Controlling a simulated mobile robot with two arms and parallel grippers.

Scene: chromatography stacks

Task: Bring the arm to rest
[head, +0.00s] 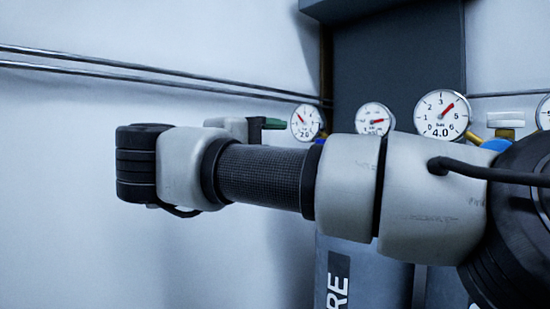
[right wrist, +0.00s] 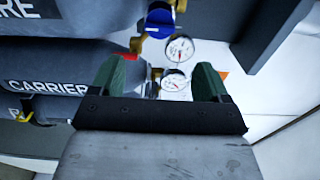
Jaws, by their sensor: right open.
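My right arm reaches across the head view from the right edge toward the left. My right gripper (head: 275,123) shows there only in part, behind the arm, with a green fingertip pointing right toward the gauges. In the right wrist view, my right gripper (right wrist: 164,80) has its two green fingers wide apart. No held object shows between them; gauges appear in the gap, beyond the fingers. My left gripper is in neither view.
Round gauges (head: 442,115) line the wall behind the arm. Grey cylinders (head: 375,275) stand below them. Two thin pipes (head: 160,75) run along the wall. The wrist view shows cylinders marked CARRIER (right wrist: 45,88) and a blue fitting (right wrist: 160,20).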

